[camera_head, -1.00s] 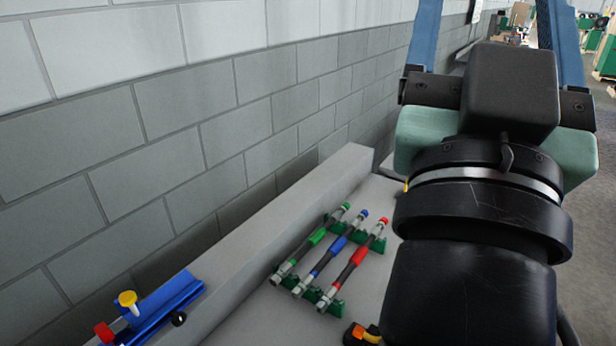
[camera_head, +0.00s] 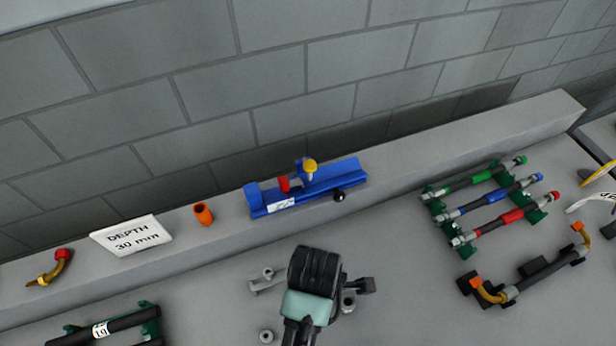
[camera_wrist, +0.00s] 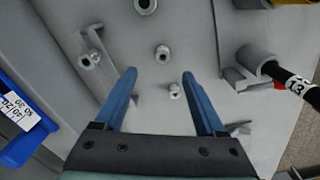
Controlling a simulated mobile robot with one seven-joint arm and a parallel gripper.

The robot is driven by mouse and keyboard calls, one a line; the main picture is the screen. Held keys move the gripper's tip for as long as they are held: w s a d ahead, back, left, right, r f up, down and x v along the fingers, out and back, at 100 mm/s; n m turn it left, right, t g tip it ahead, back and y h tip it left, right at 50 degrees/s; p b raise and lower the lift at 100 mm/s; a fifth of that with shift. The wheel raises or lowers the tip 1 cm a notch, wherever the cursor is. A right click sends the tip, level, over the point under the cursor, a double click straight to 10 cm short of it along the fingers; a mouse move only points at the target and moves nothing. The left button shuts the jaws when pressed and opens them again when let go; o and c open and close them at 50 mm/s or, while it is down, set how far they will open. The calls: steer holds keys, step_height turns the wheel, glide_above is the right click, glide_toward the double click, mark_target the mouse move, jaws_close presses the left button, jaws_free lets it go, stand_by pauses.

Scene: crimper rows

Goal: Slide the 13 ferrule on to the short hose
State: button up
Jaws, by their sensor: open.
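My gripper (camera_wrist: 158,75) is open in the wrist view, its two blue fingers apart with nothing held. A small silver ferrule (camera_wrist: 174,90) stands on the grey surface, seen between the fingers. More ferrules are beyond the fingertips (camera_wrist: 162,52), to the left (camera_wrist: 90,58) and at the top edge (camera_wrist: 145,5). I cannot read sizes on them. A black hose (camera_wrist: 307,92) with a white label that looks like 13 sits at a grey holder (camera_wrist: 258,60) on the right. In the head view, ferrules (camera_head: 348,300) lie around my arm; the fingers are hidden.
A blue fixture (camera_head: 335,176) with yellow and red knobs sits on the ledge. Beside it are an orange cup (camera_head: 203,214) and a "DEPTH 30 mm" sign (camera_head: 132,236). Green, blue and red banded hoses (camera_head: 499,218) lie on racks at right. A labelled black hose (camera_head: 75,337) is at lower left.

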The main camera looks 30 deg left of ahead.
steer(key=f, duration=0.7)
steer(key=shift+s+f, duration=0.2)
steer(key=shift+f, duration=0.1)
steer(key=shift+s+a+f+p, duration=0.15)
steer(key=shift+f+p, duration=0.05)
steer(key=shift+f, duration=1.15)
steer(key=shift+s+a+f+p, duration=0.1)
steer(key=shift+a+f+p, duration=0.1)
steer(key=shift+f, duration=1.15)
steer(key=shift+c, duration=0.3)
jaws_close()
